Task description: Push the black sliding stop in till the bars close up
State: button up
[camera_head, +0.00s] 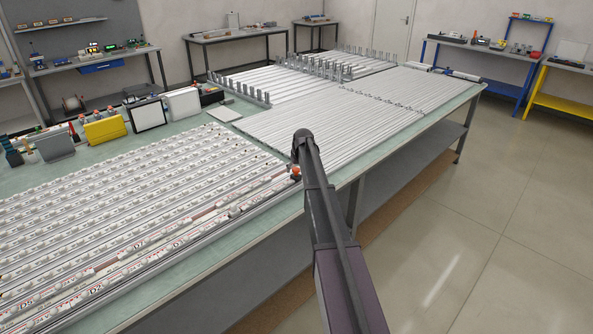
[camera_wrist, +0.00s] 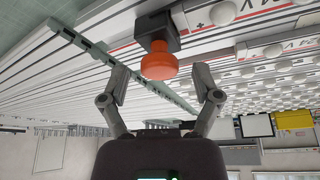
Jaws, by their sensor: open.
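The black sliding stop (camera_wrist: 155,28) shows at the top of the wrist view, with a round orange knob (camera_wrist: 158,62) on it. In the head view the orange knob (camera_head: 296,173) shows just left of my arm. My arm hides much of the stop there. White bars with red and black print (camera_wrist: 245,48) lie right of the stop in the wrist view; the rows of bars (camera_head: 120,215) fill the left of the table in the head view. My gripper (camera_wrist: 162,84) is open and empty. The knob shows between its fingers, slightly beyond the tips; I see no contact.
A long green-topped table (camera_head: 345,180) holds everything. Plain pale profiles (camera_head: 330,118) lie beyond the stop, with upright metal posts (camera_head: 315,68) behind. Small devices and a yellow case (camera_head: 104,128) line the table's far left edge. The floor (camera_head: 480,220) at right is clear.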

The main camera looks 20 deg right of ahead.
grip_shut()
jog(key=shift+s+a, duration=0.25)
jog(key=shift+a, duration=0.35)
jog(key=shift+s+a, duration=0.25)
jog(key=shift+a, duration=0.3)
grip_release()
jog(key=shift+w, duration=0.1)
